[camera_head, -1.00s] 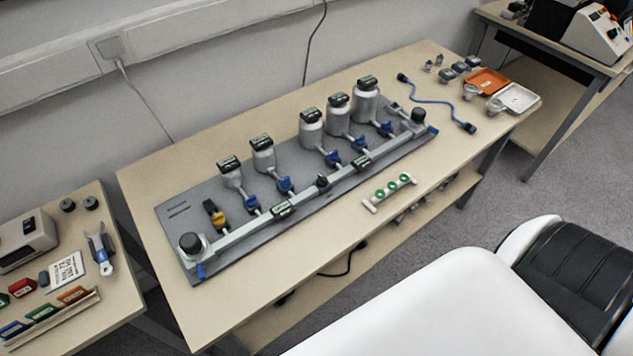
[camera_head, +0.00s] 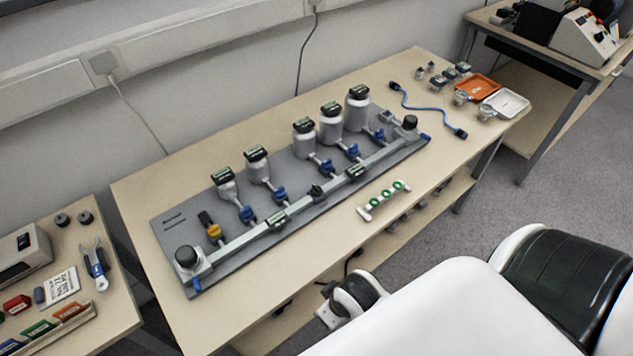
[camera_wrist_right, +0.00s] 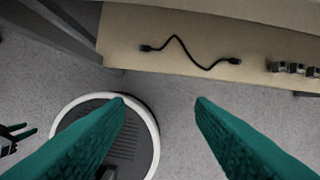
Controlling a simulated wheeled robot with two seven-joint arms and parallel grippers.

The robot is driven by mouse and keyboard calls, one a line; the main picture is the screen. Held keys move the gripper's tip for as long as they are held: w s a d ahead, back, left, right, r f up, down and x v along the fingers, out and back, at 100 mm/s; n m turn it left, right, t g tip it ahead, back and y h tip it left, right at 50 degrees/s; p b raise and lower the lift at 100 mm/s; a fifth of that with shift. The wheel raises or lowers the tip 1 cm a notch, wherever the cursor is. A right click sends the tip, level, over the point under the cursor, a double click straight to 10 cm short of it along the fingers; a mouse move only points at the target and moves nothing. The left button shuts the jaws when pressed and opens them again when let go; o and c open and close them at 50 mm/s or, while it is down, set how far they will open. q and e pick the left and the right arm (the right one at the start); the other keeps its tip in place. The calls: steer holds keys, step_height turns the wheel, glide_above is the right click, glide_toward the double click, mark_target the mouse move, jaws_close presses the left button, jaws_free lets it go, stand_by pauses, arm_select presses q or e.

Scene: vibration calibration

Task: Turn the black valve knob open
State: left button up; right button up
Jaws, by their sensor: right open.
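The small black valve knob (camera_head: 317,191) sits at the middle of the long grey pipe on a grey board (camera_head: 165,235) in the head view. Blue valve handles and a yellow one (camera_head: 214,231) sit on branches beside it. My right gripper (camera_wrist_right: 160,100) shows in its wrist view as two green fingers spread apart, empty, over the floor and below the table top's level. It is away from the knob, which this wrist view does not show. A small dark gripper with green fingers, seemingly my left one (camera_wrist_right: 24,131), is at the left edge; its opening is unclear.
Several grey-white canisters (camera_head: 358,108) stand behind the pipe. A white rack with green rings (camera_head: 383,200) lies in front. A blue cable (camera_head: 428,108) is at right. A lower shelf holds a black cable (camera_wrist_right: 190,52).

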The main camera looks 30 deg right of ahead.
steer(key=w+a+r+n, duration=0.1)
steer(key=w+r+n, duration=0.1)
steer(key=r, duration=0.1)
steer(key=w+a+r+n+y, duration=0.1)
steer(key=w+a+r+n, duration=0.1)
steer(key=w+r+n, duration=0.1)
steer(key=w+a+r+n, duration=0.2)
steer(key=w+r+n, duration=0.1)
steer(key=r, duration=0.1)
steer(key=shift+r+y, duration=0.15)
steer(key=shift+y, duration=0.25)
steer(key=w+n, duration=0.3)
steer(key=w, duration=0.1)
steer(key=shift+d+r+g, duration=0.2)
steer(key=shift+d+g, duration=0.2)
steer(key=w+d+r+n+g+h, duration=0.15)
steer(key=w+d+r+n, duration=0.25)
steer(key=w+d, duration=0.45)
steer(key=n, duration=0.2)
glide_toward(317, 187)
steer(key=shift+g+h, duration=0.35)
steer(key=f, duration=0.5)
steer(key=f+p, duration=0.1)
steer(key=f, duration=0.2)
steer(key=shift+w+a+f, duration=0.3)
steer(key=shift+w+f, duration=0.05)
